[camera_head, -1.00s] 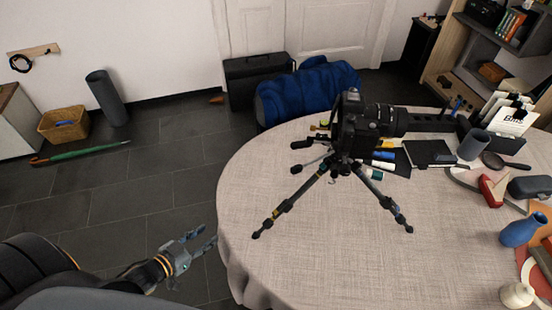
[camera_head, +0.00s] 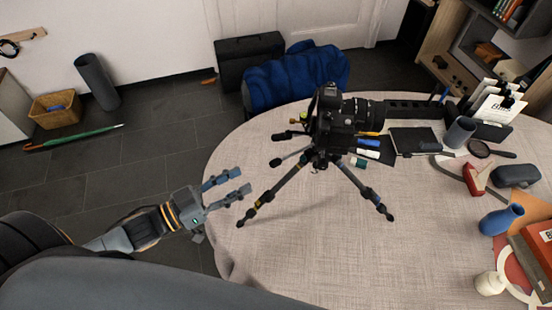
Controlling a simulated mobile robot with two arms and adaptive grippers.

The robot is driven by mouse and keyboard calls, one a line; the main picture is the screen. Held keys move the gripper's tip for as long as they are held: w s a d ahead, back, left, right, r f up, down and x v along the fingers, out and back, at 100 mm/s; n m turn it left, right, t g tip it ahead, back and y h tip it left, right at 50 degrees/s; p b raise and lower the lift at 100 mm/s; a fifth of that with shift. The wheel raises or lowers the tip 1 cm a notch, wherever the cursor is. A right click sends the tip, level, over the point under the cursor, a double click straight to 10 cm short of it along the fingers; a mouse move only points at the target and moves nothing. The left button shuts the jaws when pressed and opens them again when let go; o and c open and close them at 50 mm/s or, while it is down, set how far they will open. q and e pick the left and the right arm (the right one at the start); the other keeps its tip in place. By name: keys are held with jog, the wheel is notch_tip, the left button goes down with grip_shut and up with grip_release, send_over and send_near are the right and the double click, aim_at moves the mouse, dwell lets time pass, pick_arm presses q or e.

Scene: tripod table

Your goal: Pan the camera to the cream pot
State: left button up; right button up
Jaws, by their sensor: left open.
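The black camera (camera_head: 343,122) sits on a small tripod (camera_head: 362,188) with spread legs on the round table (camera_head: 330,265). Its lens points right, toward the back right of the table. Two dark handles stick out left of the tripod head. The cream pot (camera_head: 490,283) stands at the front right of the table. My left gripper (camera_head: 231,185) is open and empty at the table's left edge, left of the tripod and apart from it. My right gripper is not in view.
A blue vase (camera_head: 501,220), a red stapler-like item (camera_head: 475,179), a dark case (camera_head: 515,175) and a grey cup (camera_head: 460,132) crowd the right side. A blue bag (camera_head: 295,77) lies behind the table. The table front and left are clear.

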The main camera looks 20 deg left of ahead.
aim_at(275, 161)
pick_arm(q)
jog(key=p+x, duration=0.2)
jog(key=x, duration=0.8)
jog(key=shift+w+d, duration=0.35)
jog(key=shift+w, duration=0.05)
grip_shut()
